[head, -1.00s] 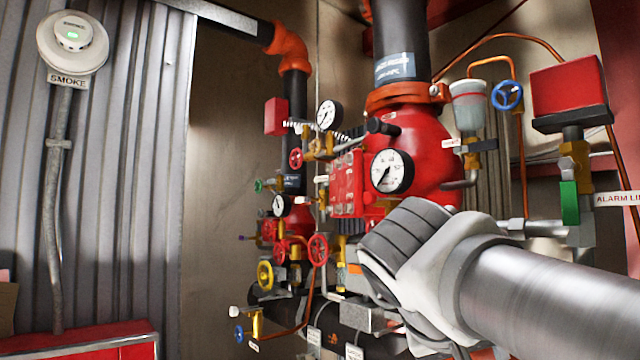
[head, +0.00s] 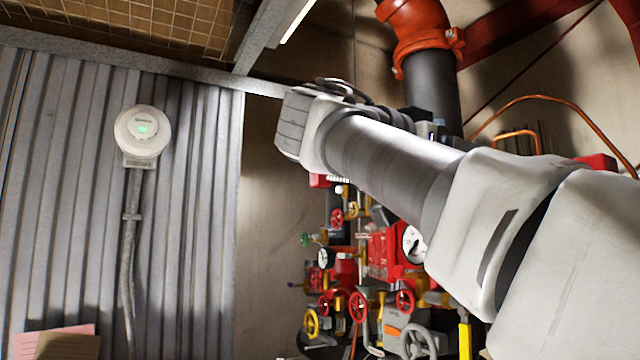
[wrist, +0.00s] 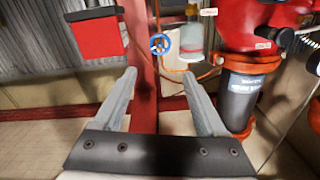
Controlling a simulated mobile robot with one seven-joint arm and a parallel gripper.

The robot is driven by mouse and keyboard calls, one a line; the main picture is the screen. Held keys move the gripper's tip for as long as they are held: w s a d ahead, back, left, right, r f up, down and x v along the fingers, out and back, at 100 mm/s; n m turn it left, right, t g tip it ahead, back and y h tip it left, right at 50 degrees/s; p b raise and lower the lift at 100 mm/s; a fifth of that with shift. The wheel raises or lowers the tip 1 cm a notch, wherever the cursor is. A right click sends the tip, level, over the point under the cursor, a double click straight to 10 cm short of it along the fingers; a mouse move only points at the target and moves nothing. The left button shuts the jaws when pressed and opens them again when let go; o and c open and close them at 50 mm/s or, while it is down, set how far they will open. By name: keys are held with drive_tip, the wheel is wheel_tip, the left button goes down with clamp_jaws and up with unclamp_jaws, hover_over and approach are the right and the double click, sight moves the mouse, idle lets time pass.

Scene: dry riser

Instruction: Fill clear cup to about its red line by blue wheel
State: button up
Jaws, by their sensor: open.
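In the head view my arm covers the area of the cup and blue wheel, and my fingers cannot be made out there.
A red box (wrist: 98,36) hangs left of the wheel in the wrist view. The head view shows red valve wheels (head: 357,306), a gauge (head: 413,243) and a copper pipe (head: 545,98) crowding the riser. A smoke detector (head: 142,135) is on the corrugated wall at left.

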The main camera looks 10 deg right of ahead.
drive_tip(key=p+x, duration=0.5)
drive_tip(key=x, duration=1.1)
drive_tip(key=shift+w+d+r, duration=0.1)
drive_tip(key=shift+d+r, duration=0.05)
drive_tip(key=shift+d, duration=0.05)
drive_tip(key=shift+w+d, duration=0.2)
drive_tip(key=shift+d, duration=0.2)
drive_tip(key=c, duration=1.1)
drive_tip(key=shift+f+n+b, duration=0.25)
drive_tip(key=shift+n+b, duration=0.1)
drive_tip(key=shift+n, duration=0.25)
drive_tip(key=shift+r+n+b, duration=0.1)
drive_tip(key=shift+n+b, duration=0.3)
drive_tip(key=shift+n, duration=1.3)
drive_tip(key=o, duration=1.1)
